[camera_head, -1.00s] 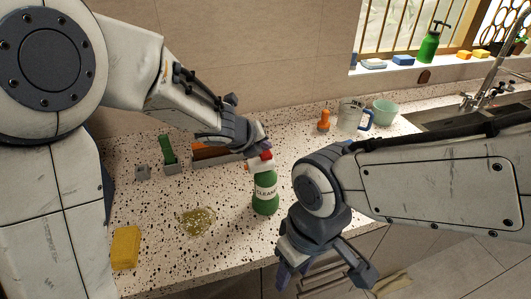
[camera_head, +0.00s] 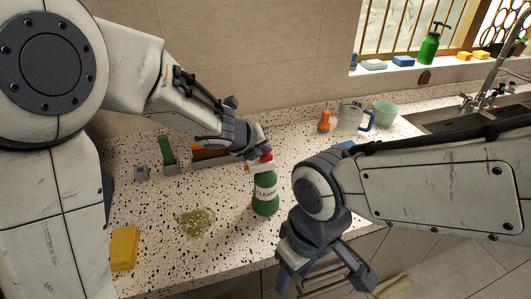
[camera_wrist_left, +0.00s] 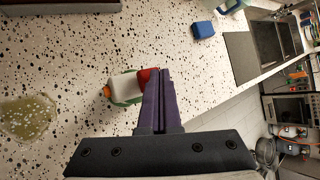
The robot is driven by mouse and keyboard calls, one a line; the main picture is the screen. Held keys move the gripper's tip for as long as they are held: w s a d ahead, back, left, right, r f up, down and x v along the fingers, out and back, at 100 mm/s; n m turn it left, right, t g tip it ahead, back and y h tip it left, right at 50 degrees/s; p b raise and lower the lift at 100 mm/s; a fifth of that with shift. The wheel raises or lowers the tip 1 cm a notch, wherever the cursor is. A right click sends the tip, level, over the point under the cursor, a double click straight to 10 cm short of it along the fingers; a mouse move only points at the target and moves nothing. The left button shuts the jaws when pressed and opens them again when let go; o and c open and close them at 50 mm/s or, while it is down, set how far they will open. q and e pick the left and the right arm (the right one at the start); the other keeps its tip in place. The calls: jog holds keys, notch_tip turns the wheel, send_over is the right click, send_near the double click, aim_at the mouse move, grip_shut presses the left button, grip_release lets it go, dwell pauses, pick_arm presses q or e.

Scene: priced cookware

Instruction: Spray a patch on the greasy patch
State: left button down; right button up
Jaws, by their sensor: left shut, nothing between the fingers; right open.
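A green spray bottle (camera_head: 265,192) with a white label and a red and white head stands upright on the speckled counter. It also shows in the left wrist view (camera_wrist_left: 124,87). The greasy patch (camera_head: 195,222), yellowish and bubbly, lies on the counter left of the bottle; it shows at the left of the wrist view (camera_wrist_left: 28,118). My left gripper (camera_head: 264,153) is shut and empty, its fingertips right at the bottle's red top; I cannot tell whether they touch. My right gripper (camera_head: 322,288) is open and empty, low at the counter's front edge.
A yellow sponge (camera_head: 124,248) lies at the counter's front left. A green-handled brush (camera_head: 166,150) and a grey holder stand behind. An orange-topped item (camera_head: 324,121), a glass jug (camera_head: 351,117) and a green bowl (camera_head: 383,114) stand at the back right, near the sink (camera_head: 450,122).

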aim_at(264, 157)
pick_arm(q)
jog(key=shift+f, duration=0.15)
jog(key=shift+r+p, duration=0.95)
jog(key=shift+r, duration=0.15)
notch_tip(264, 157, up, 6)
jog(key=p, duration=0.6)
dwell(0.4)
